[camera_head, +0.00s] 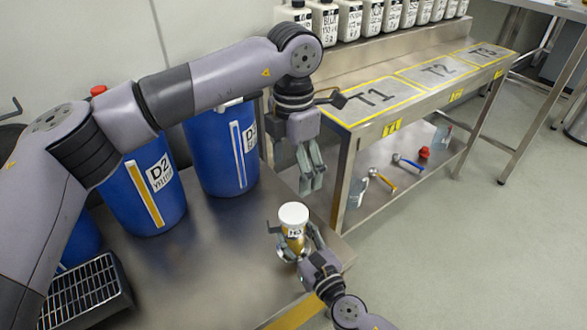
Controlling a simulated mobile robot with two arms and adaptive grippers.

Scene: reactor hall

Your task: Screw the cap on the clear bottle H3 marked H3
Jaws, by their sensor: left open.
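The clear bottle H3 (294,244) stands upright near the right end of the steel table, with an amber content and a label reading H3. A white cap (293,214) sits on its top; whether it is tight cannot be told. My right gripper (297,240) comes from the lower right, its fingers on either side of the bottle's body and closed on it. My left gripper (312,186) points down, open and empty, above and slightly right of the cap, apart from it.
Blue drums, one marked D2 (146,195), stand at the table's back left. A black grate (85,290) lies front left. A steel bench (345,128) marked T1, T2 and T3 is behind, with white bottles (349,18) above and tools (382,180) below.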

